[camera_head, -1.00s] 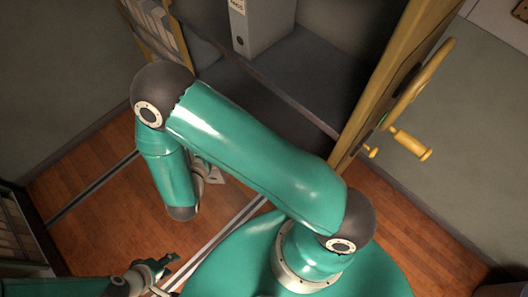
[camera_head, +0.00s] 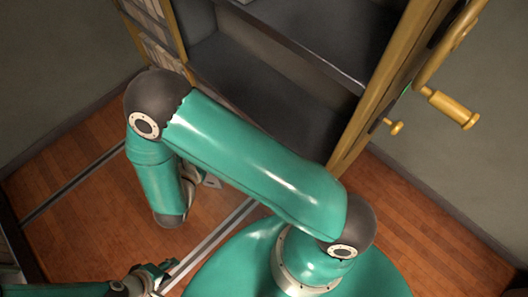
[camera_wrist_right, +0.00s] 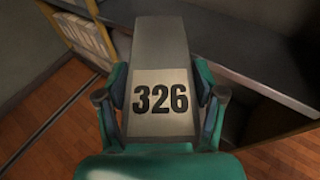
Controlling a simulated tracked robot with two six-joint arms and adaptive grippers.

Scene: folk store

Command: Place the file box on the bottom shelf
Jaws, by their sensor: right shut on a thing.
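The file box (camera_wrist_right: 160,55) is a grey upright-looking block with a pale label reading 326 in the right wrist view. My right gripper (camera_wrist_right: 164,100) is shut on it, with fingers on both sides. In the head view my right arm hides most of this gripper, and the box cannot be made out clearly there. The shelf unit's lowest visible shelf (camera_head: 240,72) is dark and looks bare in its visible part. A higher shelf (camera_head: 330,35) is above it. My left gripper (camera_head: 160,277) is open and empty at the lower left, over the floor.
A yellow-brown upright post (camera_head: 385,85) with yellow handles (camera_head: 452,107) borders the shelves on the right. A rack of pale files (camera_head: 150,30) stands at the upper left. The wooden floor (camera_head: 420,215) is clear at the right.

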